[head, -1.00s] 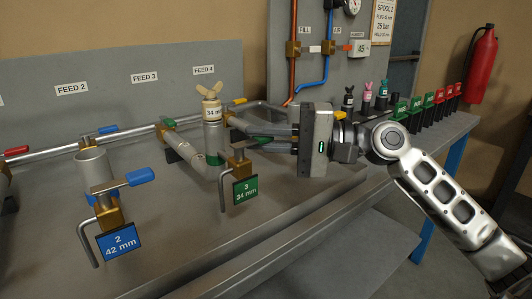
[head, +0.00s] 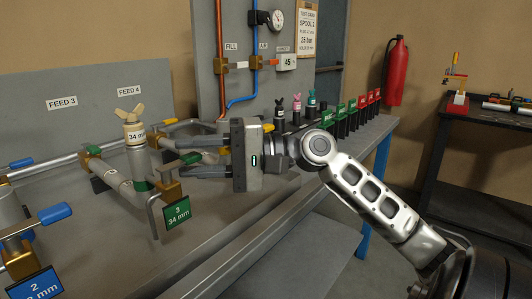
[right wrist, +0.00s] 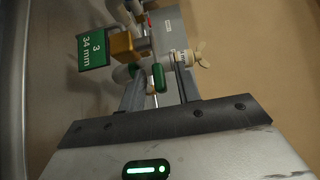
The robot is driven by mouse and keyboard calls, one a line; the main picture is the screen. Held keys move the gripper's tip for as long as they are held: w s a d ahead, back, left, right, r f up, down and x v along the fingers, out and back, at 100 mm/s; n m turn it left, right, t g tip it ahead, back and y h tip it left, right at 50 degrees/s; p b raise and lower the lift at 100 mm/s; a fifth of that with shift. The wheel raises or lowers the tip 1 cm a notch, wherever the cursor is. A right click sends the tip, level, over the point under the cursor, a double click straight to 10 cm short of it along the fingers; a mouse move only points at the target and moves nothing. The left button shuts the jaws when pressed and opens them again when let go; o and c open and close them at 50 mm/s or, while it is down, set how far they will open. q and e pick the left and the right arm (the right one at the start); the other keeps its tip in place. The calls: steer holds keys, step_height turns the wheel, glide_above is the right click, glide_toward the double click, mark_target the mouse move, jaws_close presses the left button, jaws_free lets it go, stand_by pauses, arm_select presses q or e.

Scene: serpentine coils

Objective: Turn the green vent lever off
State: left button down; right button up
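The green vent lever (head: 190,157) has a green grip on a brass valve (head: 168,190). The valve carries a green tag (head: 177,213) reading 3, 34 mm. My right gripper (head: 184,158) is open, coming from the right with its fingers level and one above the other. The green grip shows in the gap between the fingers, apparently untouched. In the right wrist view the green grip (right wrist: 158,77) also lies between the two fingers (right wrist: 158,88), end on. My left gripper is not in view.
A blue lever (head: 54,213) with a blue tag (head: 35,285) is at lower left. A yellow lever (head: 163,122) is behind. Several green and red blocks (head: 351,112) line the bench's right end. Bench front is clear.

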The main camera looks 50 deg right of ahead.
arm_select(q)
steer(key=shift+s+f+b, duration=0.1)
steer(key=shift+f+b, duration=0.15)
steer(key=shift+b, duration=0.35)
arm_select(e)
steer(key=v, duration=1.5)
steer(key=shift+d, duration=0.1)
